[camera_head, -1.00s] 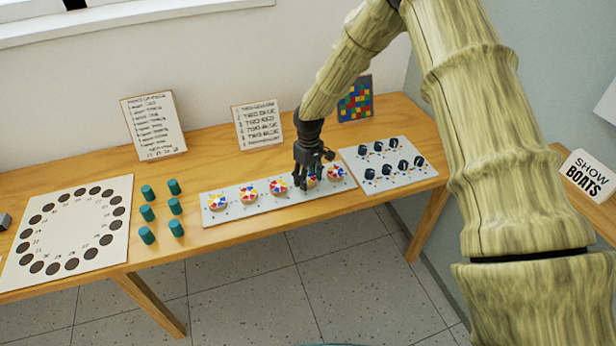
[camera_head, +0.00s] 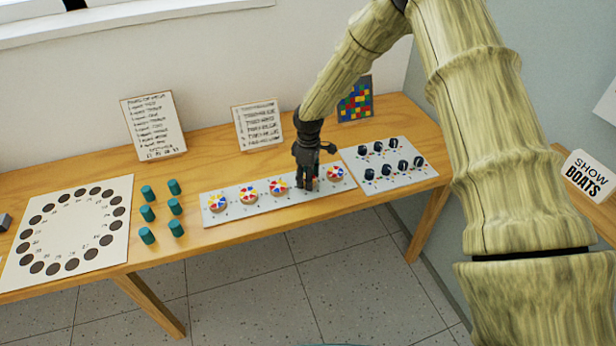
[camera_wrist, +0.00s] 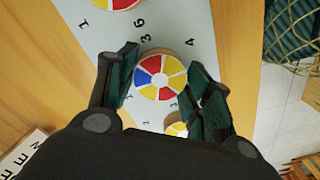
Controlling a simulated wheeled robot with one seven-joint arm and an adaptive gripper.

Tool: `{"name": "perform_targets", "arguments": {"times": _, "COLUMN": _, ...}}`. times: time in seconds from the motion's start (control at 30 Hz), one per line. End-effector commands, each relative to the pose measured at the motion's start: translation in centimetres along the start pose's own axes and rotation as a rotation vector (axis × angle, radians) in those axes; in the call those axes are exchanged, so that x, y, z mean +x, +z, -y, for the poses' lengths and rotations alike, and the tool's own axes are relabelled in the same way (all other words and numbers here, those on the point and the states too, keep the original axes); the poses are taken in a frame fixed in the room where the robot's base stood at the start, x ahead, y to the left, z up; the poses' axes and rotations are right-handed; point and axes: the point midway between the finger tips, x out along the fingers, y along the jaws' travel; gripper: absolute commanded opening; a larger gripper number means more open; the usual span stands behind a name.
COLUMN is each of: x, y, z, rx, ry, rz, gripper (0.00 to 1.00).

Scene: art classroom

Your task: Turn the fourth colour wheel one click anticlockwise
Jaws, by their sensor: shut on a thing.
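The long pale board (camera_head: 234,208) bears a row of colour wheels with red, yellow, blue and white sectors. The first (camera_head: 217,202), second (camera_head: 249,195), third (camera_head: 278,187) and fifth (camera_head: 336,173) show clearly in the head view. The fourth is mostly hidden behind my gripper (camera_head: 307,186). In the wrist view the fourth wheel (camera_wrist: 167,92) lies between the two fingers of my gripper (camera_wrist: 163,82), which is shut on its rim. Printed digits surround it. Neighbouring wheels show at the top (camera_wrist: 122,3) and the bottom (camera_wrist: 176,129).
A board of dark knobs (camera_head: 391,180) lies close on the right. Several teal cylinders (camera_head: 148,213) and a board with a ring of dark holes (camera_head: 119,184) are on the left. Written cards (camera_head: 257,125) and a coloured grid (camera_head: 355,101) stand behind.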

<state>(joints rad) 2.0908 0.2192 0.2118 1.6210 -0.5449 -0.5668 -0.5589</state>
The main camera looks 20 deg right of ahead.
Motion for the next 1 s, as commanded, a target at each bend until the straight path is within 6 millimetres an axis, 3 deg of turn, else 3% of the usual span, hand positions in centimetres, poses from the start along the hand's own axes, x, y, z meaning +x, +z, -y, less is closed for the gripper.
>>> {"name": "perform_targets", "arguments": {"times": 0.23, "x": 0.0, "y": 0.1, "z": -0.1, "rx": 0.001, "ry": 0.001, "rz": 0.001, "gripper": 0.27}}
{"name": "perform_targets", "arguments": {"times": 0.27, "x": 0.0, "y": 0.1, "z": -0.1, "rx": 0.001, "ry": 0.001, "rz": 0.001, "gripper": 0.52}}
{"name": "perform_targets", "arguments": {"times": 0.37, "x": 0.0, "y": 0.1, "z": -0.1, "rx": 0.001, "ry": 0.001, "rz": 0.001, "gripper": 0.71}}
{"name": "perform_targets", "arguments": {"times": 0.4, "x": 0.0, "y": 0.1, "z": -0.1, "rx": 0.001, "ry": 0.001, "rz": 0.001, "gripper": 0.72}}
{"name": "perform_targets", "arguments": {"times": 0.77, "x": -0.3, "y": 0.0, "z": -0.1, "rx": 0.001, "ry": 0.001, "rz": 0.0, "gripper": 0.72}}
{"name": "perform_targets", "arguments": {"times": 1.0, "x": -3.2, "y": 0.0, "z": -0.1, "rx": 0.0, "ry": 0.004, "rz": -0.002, "gripper": 0.72}}
